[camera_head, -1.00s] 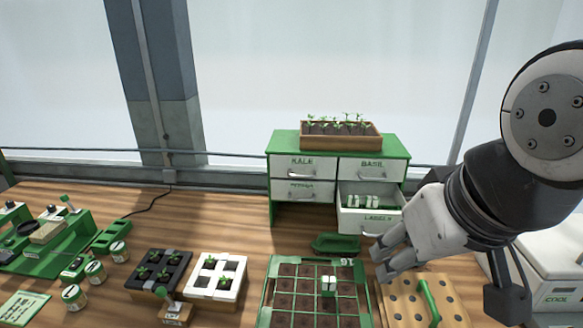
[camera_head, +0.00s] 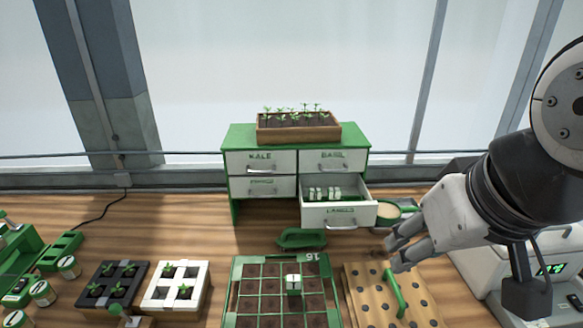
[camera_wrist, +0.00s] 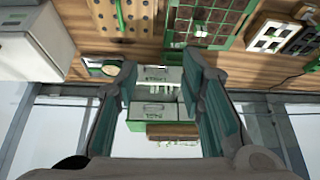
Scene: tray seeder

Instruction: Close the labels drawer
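The labels drawer (camera_head: 338,215) is the lower right drawer of a small green cabinet (camera_head: 233,207) and stands pulled out. Several white labels (camera_head: 322,193) stand inside it. Its front has a metal handle (camera_head: 341,225). My gripper (camera_head: 392,251) is in front and to the right of the drawer, apart from it, above the table. In the wrist view, which is upside down, my gripper (camera_wrist: 160,85) is open and empty, and the labels drawer (camera_wrist: 154,75) shows farther off between its fingers.
The kale (camera_head: 260,160), basil (camera_head: 324,160) and lower left (camera_head: 268,186) drawers are shut. A seedling box (camera_head: 298,134) sits on top. A green scoop (camera_head: 302,238), seed tray (camera_head: 236,300) and wooden hole board (camera_head: 370,300) lie in front. A bowl (camera_head: 388,210) is right of the drawer.

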